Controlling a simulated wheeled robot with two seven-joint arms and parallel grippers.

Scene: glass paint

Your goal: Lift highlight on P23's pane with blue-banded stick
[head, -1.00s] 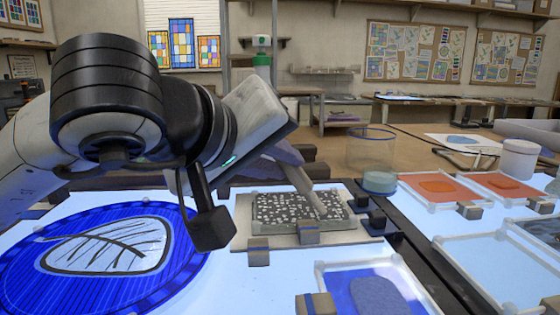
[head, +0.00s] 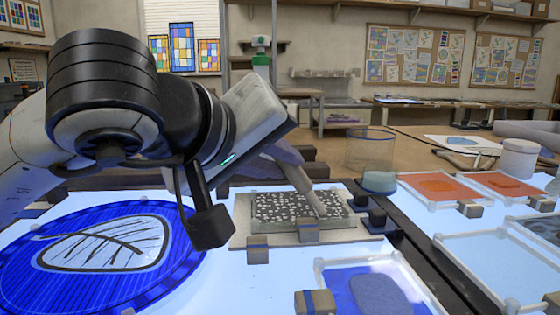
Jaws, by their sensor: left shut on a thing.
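My left gripper (head: 288,160) reaches in from the left, largely hidden behind its own wrist. It is shut on a pale stick (head: 305,188) that slants down to the right. The stick's lower tip is at a dark pane with white speckles (head: 275,207); I cannot tell if it touches. No blue band shows clearly on the stick. I cannot read a P23 label on any pane. My right gripper is not in view.
A blue round panel with a leaf (head: 105,246) lies at left. A framed blue pane (head: 355,272) is in front. Dark blocks (head: 376,218) flank the board.

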